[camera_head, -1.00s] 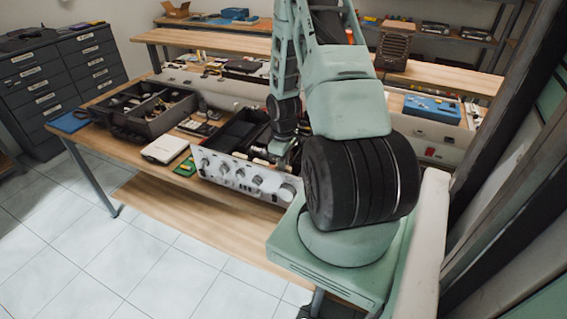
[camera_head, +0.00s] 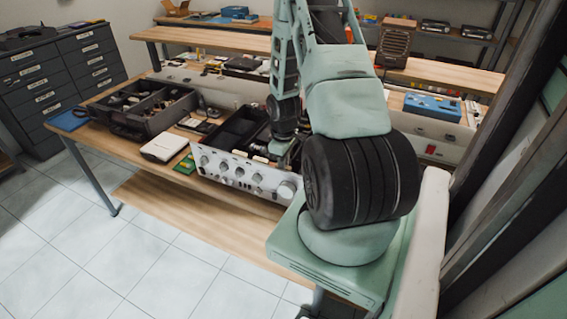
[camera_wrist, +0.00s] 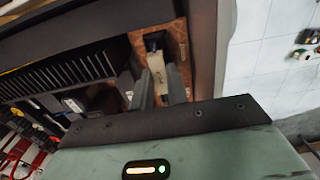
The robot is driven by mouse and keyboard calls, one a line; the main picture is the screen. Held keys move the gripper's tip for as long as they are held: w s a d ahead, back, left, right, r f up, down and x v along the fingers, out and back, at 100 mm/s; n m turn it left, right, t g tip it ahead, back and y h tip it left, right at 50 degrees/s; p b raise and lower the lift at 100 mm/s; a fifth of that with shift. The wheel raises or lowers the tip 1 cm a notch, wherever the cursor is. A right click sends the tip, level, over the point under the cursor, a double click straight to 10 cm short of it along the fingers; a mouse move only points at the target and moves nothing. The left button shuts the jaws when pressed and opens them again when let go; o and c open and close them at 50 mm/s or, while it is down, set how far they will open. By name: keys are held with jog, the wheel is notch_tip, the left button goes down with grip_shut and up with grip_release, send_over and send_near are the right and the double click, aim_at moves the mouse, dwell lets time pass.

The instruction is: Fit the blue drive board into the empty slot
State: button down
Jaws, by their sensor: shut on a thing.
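An open chassis with a silver, knobbed front panel (camera_head: 245,178) stands on the bench in the head view. My gripper (camera_head: 284,160) is low at its right part, just behind the panel, and partly hidden by my arm. In the wrist view my gripper (camera_wrist: 160,88) is shut on a pale, narrow piece (camera_wrist: 157,68), above a brown-orange surface (camera_wrist: 172,38) in a dark frame. No blue shows on the held piece, so I cannot tell whether it is the blue drive board. I cannot make out the empty slot.
A green board (camera_head: 186,165) and a white box (camera_head: 165,147) lie left of the chassis. A divided dark case (camera_head: 150,118) stands farther left. A flat blue item (camera_head: 69,121) lies at the bench's left corner. A slotted dark panel (camera_wrist: 65,72) lies close beside my gripper.

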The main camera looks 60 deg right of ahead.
jog(key=c, duration=1.3)
grip_release()
notch_tip(320, 180, up, 18)
jog(key=b, duration=0.2)
jog(key=shift+f, duration=0.25)
jog(key=w+a+r+n+b, duration=0.1)
jog(key=w+a+n, duration=0.15)
jog(key=a, duration=1.15)
jog(key=w+a+n+b, duration=0.1)
jog(key=w+a+b, duration=0.15)
jog(key=a, duration=1.15)
jog(key=s+a+n, duration=0.1)
jog(key=s+a, duration=0.6)
jog(key=a, duration=0.2)
jog(key=s+a+n+b, duration=0.1)
jog(key=s+a+n, duration=0.1)
jog(key=s+a, duration=0.6)
jog(key=shift+a+y, duration=0.3)
jog(key=shift+a, duration=0.95)
